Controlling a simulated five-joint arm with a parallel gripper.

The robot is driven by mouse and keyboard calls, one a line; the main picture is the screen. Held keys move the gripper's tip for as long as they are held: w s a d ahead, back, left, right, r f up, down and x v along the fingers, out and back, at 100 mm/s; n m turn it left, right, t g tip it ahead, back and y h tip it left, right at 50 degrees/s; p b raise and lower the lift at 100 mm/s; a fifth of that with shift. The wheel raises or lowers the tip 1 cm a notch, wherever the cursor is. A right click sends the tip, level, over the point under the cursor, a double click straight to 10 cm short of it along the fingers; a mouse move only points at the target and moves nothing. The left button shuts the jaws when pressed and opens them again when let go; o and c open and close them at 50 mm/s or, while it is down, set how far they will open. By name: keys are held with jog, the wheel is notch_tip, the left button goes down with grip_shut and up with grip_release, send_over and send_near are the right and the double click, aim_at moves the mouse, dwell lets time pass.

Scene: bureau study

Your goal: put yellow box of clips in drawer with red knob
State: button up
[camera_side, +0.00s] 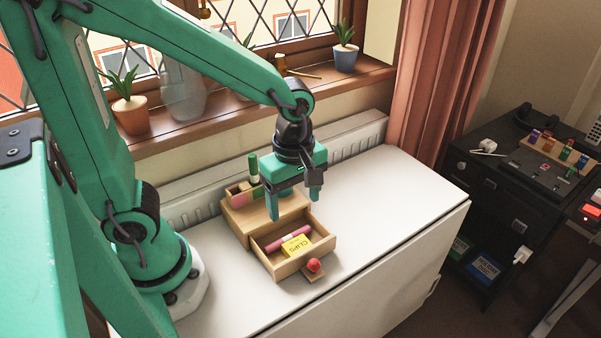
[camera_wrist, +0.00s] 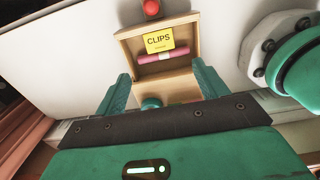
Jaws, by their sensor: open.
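The yellow box of clips (camera_side: 296,245) lies inside the pulled-out drawer (camera_side: 285,268) of a small wooden desk organizer, beside a pink stick-like item (camera_side: 288,238). The drawer's red knob (camera_side: 314,265) is at its front. In the wrist view the yellow box (camera_wrist: 159,41) lies between the drawer's front and the pink item (camera_wrist: 163,57), and the red knob (camera_wrist: 151,7) shows at the top. My gripper (camera_side: 295,205) is open and empty, above the organizer and the back of the drawer, apart from the box. It also shows in the wrist view (camera_wrist: 160,85).
The organizer's top (camera_side: 236,208) holds a pink block and green items at its back left. The white tabletop (camera_side: 385,210) is clear to the right. Potted plants (camera_side: 131,113) stand on the windowsill behind.

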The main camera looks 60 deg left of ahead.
jog(key=shift+r, duration=0.1)
jog(key=s+a+r+m+t, duration=0.2)
jog(key=r+m, duration=0.3)
jog(key=m, duration=0.4)
jog(key=s+a+r+m+t, duration=0.2)
jog(key=a+r+m, duration=0.3)
jog(key=m, duration=0.4)
jog(key=shift+a+r+t, duration=0.15)
jog(key=shift+r+t, duration=0.1)
jog(key=shift+t, duration=0.55)
jog(key=shift+s, duration=0.1)
